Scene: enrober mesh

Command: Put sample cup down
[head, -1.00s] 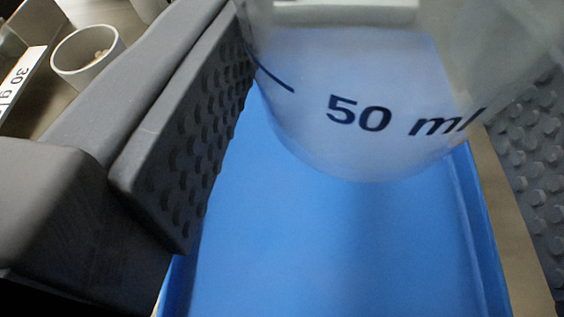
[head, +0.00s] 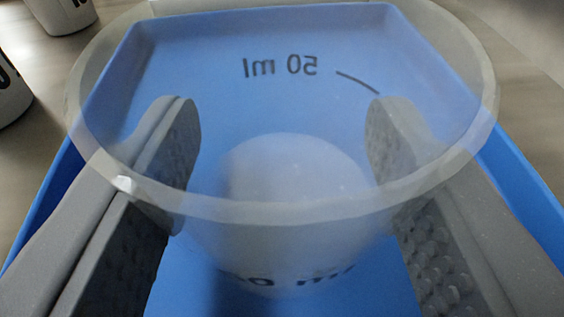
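The sample cup (head: 290,209) is clear and tapered, with a wide rim towards me and dark "50 ml" marks. It fills the middle of the head view, and I look down into it. My gripper (head: 284,120) has its two grey studded fingers on opposite sides of the cup, below the rim. The pads appear to press against its walls, and parts of them show through the clear rim. The blue tray (head: 518,165) lies under the cup. The cup hides whether its base touches the tray floor.
A white cup (head: 62,14) with dark print stands at the top left. Another white container (head: 10,92) is cut off at the left edge. The tray's raised sides run along both sides of the cup. Bare tabletop (head: 505,70) shows at the right.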

